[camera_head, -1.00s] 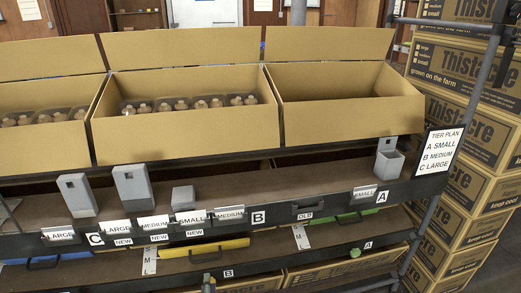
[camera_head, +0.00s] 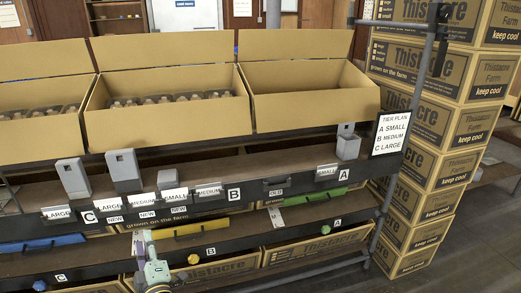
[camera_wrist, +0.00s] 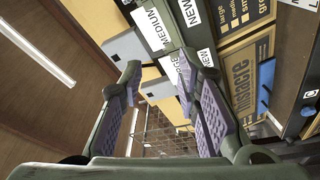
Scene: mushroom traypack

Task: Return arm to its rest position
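My gripper (camera_wrist: 160,85) shows in the wrist view with its two purple-padded fingers spread apart. Nothing is held between them; a wire-mesh structure and shelf parts show beyond the gap. In the head view, the end of my arm, with the gripper, shows at the bottom, left of centre, in front of the lower shelf tier. The rest of my arm is out of view.
A shelf rack (camera_head: 240,168) spans the head view. Its top holds open cartons (camera_head: 170,122), two with packed trays inside. Printed boxes (camera_head: 425,120) are stacked at the right. Grey blocks (camera_head: 122,165) stand on the label tier. Open floor (camera_head: 470,235) shows at the lower right.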

